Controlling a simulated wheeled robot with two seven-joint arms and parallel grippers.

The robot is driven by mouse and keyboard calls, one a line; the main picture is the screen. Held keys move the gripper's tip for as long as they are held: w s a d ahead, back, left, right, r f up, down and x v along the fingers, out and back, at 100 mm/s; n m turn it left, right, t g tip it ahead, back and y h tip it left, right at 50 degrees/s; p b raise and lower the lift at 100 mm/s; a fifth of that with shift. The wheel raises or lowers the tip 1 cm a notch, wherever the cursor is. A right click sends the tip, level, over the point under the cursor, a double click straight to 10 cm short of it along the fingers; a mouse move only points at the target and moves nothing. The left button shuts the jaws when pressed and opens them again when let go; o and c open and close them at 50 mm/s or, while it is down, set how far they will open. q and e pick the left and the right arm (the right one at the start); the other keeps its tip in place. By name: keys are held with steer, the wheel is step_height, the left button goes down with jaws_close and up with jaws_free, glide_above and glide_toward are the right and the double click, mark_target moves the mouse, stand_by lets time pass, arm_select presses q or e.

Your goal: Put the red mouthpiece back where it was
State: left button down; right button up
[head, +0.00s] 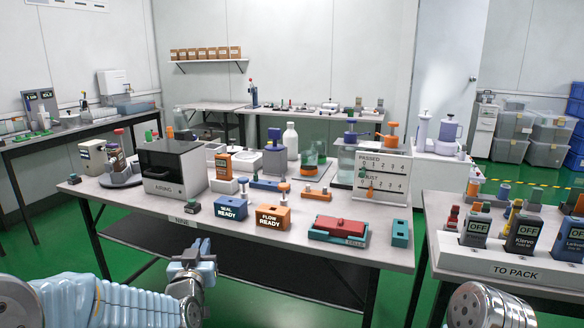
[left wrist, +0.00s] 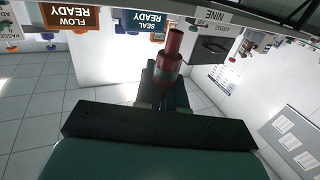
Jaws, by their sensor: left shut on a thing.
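My left gripper (head: 197,255) is low in front of the table's front edge, below the NINE label. In the left wrist view my left gripper (left wrist: 163,88) is shut on the red mouthpiece (left wrist: 174,44), which sticks out beyond the dark fingertips. In the head view I cannot make the mouthpiece out. My right gripper is not in view; only part of my right arm shows at the bottom right.
The middle table (head: 372,250) holds the SEAL READY block (head: 231,207), the FLOW READY block (head: 272,217), a red-topped case (head: 339,229) and a black-fronted box (head: 174,166). A small dark block (head: 193,208) sits near the front edge. The TO PACK rack (head: 515,270) stands at right.

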arm_select(q)
step_height(320, 180, down, 12)
steer(key=s+h, duration=0.1)
steer(key=shift+s+d+r+m, duration=0.2)
steer(key=shift+s+d+m, duration=0.2)
steer(key=shift+r, duration=0.1)
